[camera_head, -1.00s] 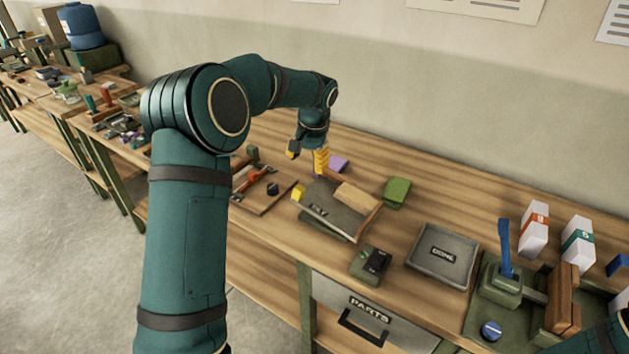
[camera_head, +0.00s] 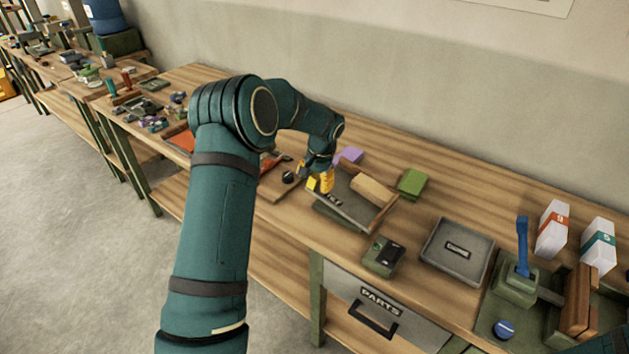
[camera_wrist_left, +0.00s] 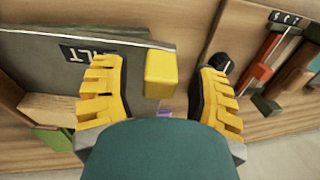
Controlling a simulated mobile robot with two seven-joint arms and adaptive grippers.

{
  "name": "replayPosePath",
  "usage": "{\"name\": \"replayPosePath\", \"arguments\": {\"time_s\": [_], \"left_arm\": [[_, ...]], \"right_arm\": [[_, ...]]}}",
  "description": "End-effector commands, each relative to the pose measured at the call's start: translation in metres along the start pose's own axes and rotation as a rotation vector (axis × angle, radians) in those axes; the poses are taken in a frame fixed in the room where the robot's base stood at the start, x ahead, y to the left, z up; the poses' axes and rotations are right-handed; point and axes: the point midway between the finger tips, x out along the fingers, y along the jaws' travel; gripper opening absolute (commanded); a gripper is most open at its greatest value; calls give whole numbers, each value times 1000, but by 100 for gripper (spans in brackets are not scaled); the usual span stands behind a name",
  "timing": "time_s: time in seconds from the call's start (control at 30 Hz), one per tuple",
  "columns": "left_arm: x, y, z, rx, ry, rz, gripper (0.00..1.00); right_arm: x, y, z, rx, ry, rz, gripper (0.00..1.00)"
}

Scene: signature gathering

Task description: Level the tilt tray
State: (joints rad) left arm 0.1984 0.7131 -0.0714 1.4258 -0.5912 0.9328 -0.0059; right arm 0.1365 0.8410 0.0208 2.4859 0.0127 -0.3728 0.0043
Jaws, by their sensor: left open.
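The tilt tray (camera_head: 352,210) is a grey slanted plate on the bench, labelled TILT, with a wooden ledge along its right side. A wooden block (camera_head: 373,189) lies on it against the ledge. My left gripper (camera_head: 313,178), with yellow fingers, is at the tray's left end. In the left wrist view the grey plate (camera_wrist_left: 38,72) shows with a yellow tab (camera_wrist_left: 164,73) at its edge. The open fingers of my left gripper (camera_wrist_left: 160,90) stand on either side of the tab, with gaps. In the head view the gripper hides the tab. My right gripper is out of view.
A small green box (camera_head: 382,256) stands in front of the tray. A grey DONE tray (camera_head: 457,252) is to the right. A green block (camera_head: 412,184) and a purple piece (camera_head: 349,155) lie behind. A board with a red-handled tool (camera_wrist_left: 268,65) is close beside the gripper.

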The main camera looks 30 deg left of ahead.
Motion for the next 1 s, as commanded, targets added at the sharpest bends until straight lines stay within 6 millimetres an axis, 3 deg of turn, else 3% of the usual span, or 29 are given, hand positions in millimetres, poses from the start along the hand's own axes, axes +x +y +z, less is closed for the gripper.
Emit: {"name": "replayPosePath", "arguments": {"time_s": [0.37,0.53,0.57,0.87,1.0], "left_arm": [[5,0,0,0,0,1,62],[5,0,0,0,0,1,2],[5,0,0,0,0,1,0],[7,0,1,-2,5,8,0],[21,-2,6,-18,63,71,0]], "right_arm": [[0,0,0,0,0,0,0],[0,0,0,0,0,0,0],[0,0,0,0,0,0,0],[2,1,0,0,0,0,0],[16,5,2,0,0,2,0]]}}
